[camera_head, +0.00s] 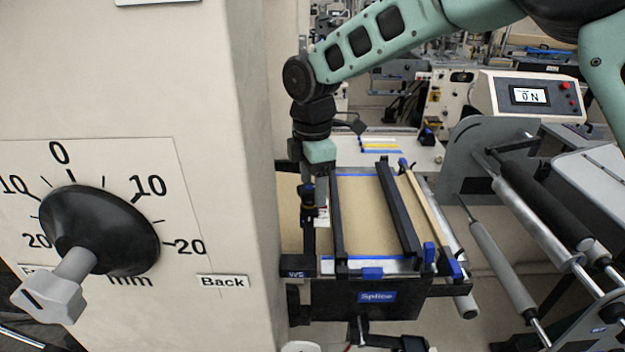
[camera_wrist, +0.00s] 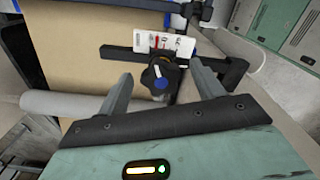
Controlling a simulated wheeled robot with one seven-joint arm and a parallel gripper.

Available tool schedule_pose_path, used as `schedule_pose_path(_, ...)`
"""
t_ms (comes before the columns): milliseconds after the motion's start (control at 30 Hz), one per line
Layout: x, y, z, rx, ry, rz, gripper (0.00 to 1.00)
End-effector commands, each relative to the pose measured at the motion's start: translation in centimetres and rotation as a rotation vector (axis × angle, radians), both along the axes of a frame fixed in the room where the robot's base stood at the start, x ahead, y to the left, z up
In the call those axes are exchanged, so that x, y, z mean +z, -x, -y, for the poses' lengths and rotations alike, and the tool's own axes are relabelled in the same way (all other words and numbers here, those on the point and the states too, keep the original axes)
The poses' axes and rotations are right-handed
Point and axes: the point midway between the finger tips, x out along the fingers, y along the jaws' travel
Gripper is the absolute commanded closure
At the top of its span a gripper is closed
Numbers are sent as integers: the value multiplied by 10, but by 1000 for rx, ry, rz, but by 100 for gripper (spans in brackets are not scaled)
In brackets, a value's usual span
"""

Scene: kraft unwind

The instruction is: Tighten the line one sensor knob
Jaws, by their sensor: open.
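The sensor knob (camera_wrist: 160,78) is a dark lobed knob with a blue centre and a white mark, in the wrist view. It sits on a black bracket (camera_wrist: 118,52) in front of a small white scale with a red pointer (camera_wrist: 172,43). My gripper (camera_wrist: 157,88) is open, with one grey finger on each side of the knob and gaps between. In the head view my gripper (camera_head: 308,188) points down at the left side of the splice table (camera_head: 365,262). The knob there is small and partly hidden. I cannot read a line number on it.
A large pale cabinet with a black dial (camera_head: 100,230) and grey handle stands at the left front. Kraft web (camera_wrist: 80,40) lies beside the bracket. Rollers (camera_head: 500,265) run at the right. A display box (camera_head: 528,96) reads "ON". Black bars (camera_head: 398,208) cross the splice table.

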Motion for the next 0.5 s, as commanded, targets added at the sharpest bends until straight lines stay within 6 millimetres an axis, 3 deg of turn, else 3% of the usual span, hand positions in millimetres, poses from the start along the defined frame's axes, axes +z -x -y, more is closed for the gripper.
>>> schedule_pose_path(33, 0, 0, 0, 0, 0, 0, 42)
schedule_pose_path(167, 0, 0, 0, 0, 0, 0, 78)
schedule_pose_path(500, 0, 0, 0, -29, 0, 1, 78)
